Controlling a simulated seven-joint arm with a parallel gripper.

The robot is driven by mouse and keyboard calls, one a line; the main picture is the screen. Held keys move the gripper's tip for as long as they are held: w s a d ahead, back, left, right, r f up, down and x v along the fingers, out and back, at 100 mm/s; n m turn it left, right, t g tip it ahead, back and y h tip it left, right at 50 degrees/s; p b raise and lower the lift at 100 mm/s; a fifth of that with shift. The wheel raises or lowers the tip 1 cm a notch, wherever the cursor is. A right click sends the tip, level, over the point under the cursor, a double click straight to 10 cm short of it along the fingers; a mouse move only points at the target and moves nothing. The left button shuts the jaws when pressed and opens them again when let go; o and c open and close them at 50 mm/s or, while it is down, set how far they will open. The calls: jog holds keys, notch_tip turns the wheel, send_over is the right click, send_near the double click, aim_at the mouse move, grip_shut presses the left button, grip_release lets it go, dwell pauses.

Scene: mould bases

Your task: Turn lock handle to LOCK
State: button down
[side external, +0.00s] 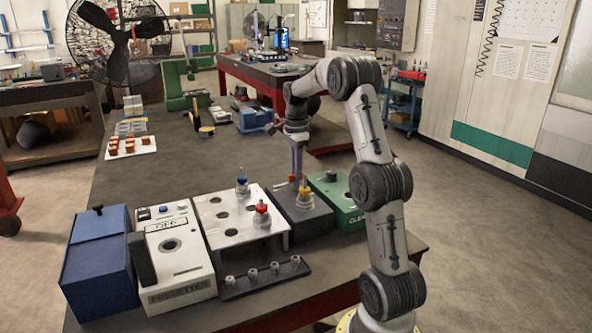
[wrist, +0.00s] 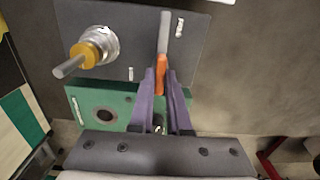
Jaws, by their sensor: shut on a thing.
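The lock handle (wrist: 164,32) is a grey bar with an orange grip (wrist: 162,76) on the dark grey block (wrist: 205,62). In the side view the handle's orange part (side external: 292,178) shows at the block's back edge. My gripper (wrist: 162,78) has its purple fingers closed around the orange grip. In the side view my gripper (side external: 297,176) points down at the block (side external: 303,218). A tool holder with a yellow ring (wrist: 92,52) stands in the block beside the handle. Small white markings on the block are too small to read.
A green box (side external: 340,200) stands right of the block. A white rack (side external: 222,218) with blue-ringed (side external: 242,184) and red-ringed (side external: 262,212) holders stands left. The white presetter (side external: 172,250) and blue box (side external: 97,262) are farther left.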

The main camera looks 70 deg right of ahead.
jog(key=n, duration=0.4)
jog(key=shift+r, duration=0.1)
jog(key=n, duration=0.4)
jog(key=shift+n, duration=0.3)
jog(key=n, duration=0.8)
jog(key=shift+n, duration=0.6)
jog(key=c, duration=0.9)
grip_release()
